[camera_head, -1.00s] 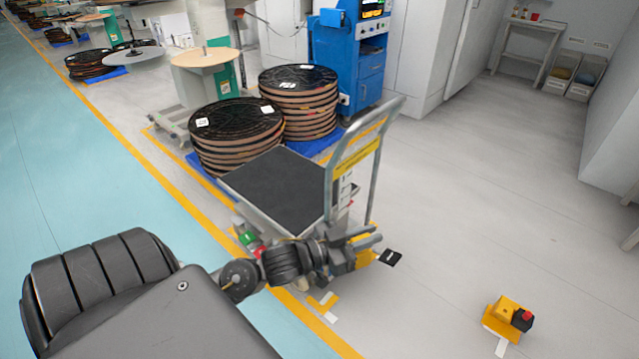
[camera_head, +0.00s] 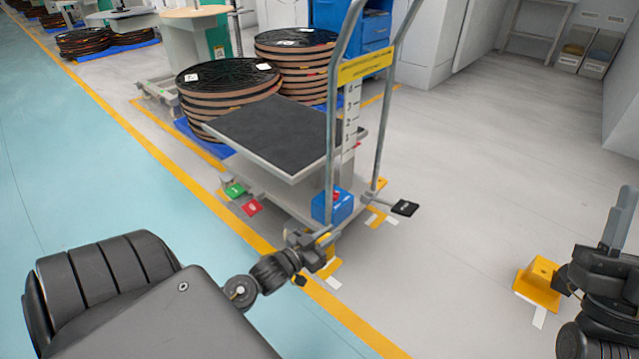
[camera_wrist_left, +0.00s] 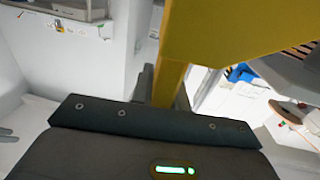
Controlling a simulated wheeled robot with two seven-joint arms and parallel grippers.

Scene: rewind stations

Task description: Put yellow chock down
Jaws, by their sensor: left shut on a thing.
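My left gripper (camera_head: 322,238) is shut on a yellow chock (camera_head: 328,268), low beside the near end of the lift cart (camera_head: 290,180). The gripper covers part of the chock. In the left wrist view, the chock (camera_wrist_left: 235,30) fills the top right, with a narrow part going down between the fingers. I cannot tell whether it touches the floor. A second yellow chock (camera_head: 540,284) is on the floor at the right. My right gripper (camera_head: 600,255) is beside it, partly cut off by the frame edge; its jaws cannot be made out.
The cart has a tall handle, a blue box (camera_head: 333,205) and green, red (camera_head: 252,207) and black (camera_head: 405,208) pedals near the floor. Stacked reels (camera_head: 228,95) stand behind it. A yellow floor line (camera_head: 180,175) runs along its left. Floor between cart and right chock is clear.

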